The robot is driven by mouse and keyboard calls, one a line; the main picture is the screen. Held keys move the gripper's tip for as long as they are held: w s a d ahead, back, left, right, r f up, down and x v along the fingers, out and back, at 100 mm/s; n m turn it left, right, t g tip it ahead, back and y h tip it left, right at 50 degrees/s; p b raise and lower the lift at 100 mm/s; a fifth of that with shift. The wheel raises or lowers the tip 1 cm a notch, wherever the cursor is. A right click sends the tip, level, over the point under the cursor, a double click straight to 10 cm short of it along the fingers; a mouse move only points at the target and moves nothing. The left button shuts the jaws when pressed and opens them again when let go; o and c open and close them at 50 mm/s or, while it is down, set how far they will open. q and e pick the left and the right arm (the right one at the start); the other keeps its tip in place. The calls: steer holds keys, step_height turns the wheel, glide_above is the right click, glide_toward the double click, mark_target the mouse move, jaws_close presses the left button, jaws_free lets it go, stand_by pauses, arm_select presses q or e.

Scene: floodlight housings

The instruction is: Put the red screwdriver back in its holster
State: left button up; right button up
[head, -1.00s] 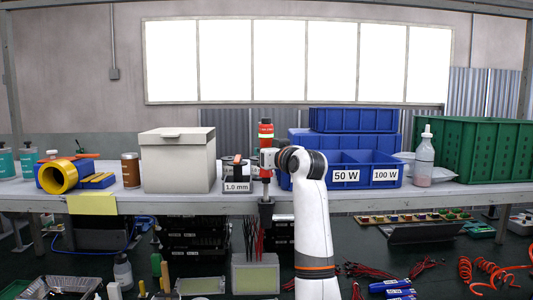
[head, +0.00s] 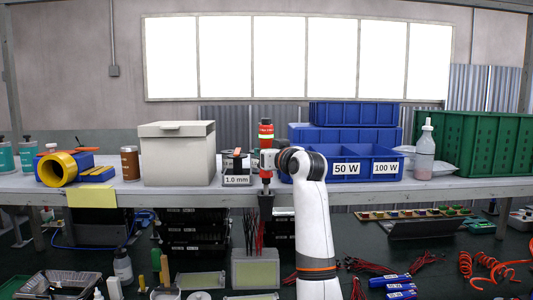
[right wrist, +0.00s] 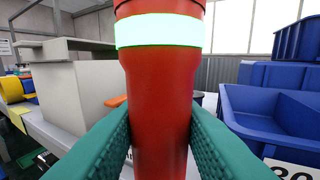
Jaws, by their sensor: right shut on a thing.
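The red screwdriver (head: 266,140), with a pale band near its top, is upright in my right gripper (head: 268,160). In the right wrist view its red handle (right wrist: 160,90) stands between the two green finger pads, which are shut on it. The black holster (head: 266,204) hangs at the front edge of the bench, directly below the screwdriver. The screwdriver's lower end reaches down to about the holster's mouth. I cannot tell whether the tip is inside it. My left gripper is not in view.
A spool with a 1.0 mm label (head: 237,180) and a pale lidded box (head: 177,155) stand left of the screwdriver. A blue divided bin (head: 346,170) stands close on the right. The bench (head: 470,190) is free at its front right.

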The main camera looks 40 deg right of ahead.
mark_target(269, 174)
steer(key=shift+f+b, duration=1.6)
steer(key=shift+f, duration=0.85)
steer(key=o, duration=1.1)
steer(key=shift+s+r, duration=0.1)
steer(key=shift+o, duration=0.2)
steer(key=shift+s+a+f+b, duration=0.2)
steer(key=shift+s+b, duration=0.1)
steer(key=shift+s, duration=0.15)
steer(key=b+v, duration=0.3)
steer(key=v, duration=0.8)
steer(key=shift+r+b, duration=0.15)
steer(key=shift+b, duration=0.15)
